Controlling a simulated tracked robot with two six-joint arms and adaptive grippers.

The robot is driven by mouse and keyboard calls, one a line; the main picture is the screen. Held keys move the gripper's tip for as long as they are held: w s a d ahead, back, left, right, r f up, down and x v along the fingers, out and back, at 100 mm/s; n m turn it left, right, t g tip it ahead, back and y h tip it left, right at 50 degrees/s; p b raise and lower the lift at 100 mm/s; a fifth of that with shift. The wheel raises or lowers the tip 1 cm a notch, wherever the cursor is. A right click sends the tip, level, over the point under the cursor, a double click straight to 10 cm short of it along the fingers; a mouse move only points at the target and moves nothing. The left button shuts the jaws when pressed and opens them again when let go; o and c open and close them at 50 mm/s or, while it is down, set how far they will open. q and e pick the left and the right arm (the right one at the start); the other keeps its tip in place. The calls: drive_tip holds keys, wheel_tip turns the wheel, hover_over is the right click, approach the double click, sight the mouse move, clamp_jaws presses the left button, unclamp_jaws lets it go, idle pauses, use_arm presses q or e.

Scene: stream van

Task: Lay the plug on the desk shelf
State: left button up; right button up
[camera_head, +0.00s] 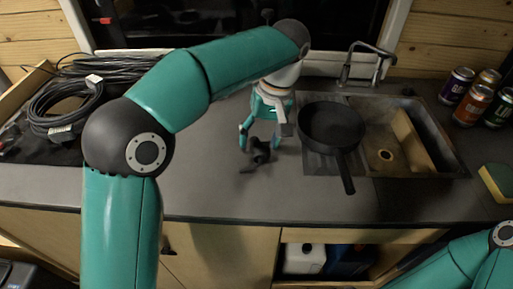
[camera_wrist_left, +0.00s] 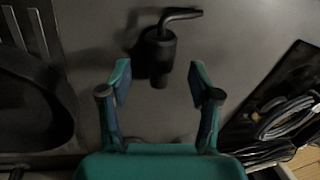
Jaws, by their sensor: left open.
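A black plug (camera_head: 258,152) with a bent tail rests on the grey worktop, left of the pan. In the left wrist view, the plug (camera_wrist_left: 158,52) is just beyond my left fingertips, its short stub pointing back between them. My left gripper (camera_head: 262,130) is open, pointing down, right over the plug; it also shows in the left wrist view (camera_wrist_left: 158,76) with nothing between its fingers. An open shelf (camera_head: 300,281) shows below the worktop's front edge; I cannot tell whether this is the desk shelf. My right gripper is out of view.
A black pan (camera_head: 332,126) stands close right of my left gripper, beside the sink (camera_head: 412,138). Cables (camera_head: 66,105) lie at left. Several cans (camera_head: 472,98) and a sponge (camera_head: 497,182) are at right. The worktop's front middle is clear.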

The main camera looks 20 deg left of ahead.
use_arm(q)
drive_tip(key=x, duration=0.2)
drive_tip(key=shift+f, duration=0.25)
clamp_jaws()
drive_tip(key=shift+r, duration=0.15)
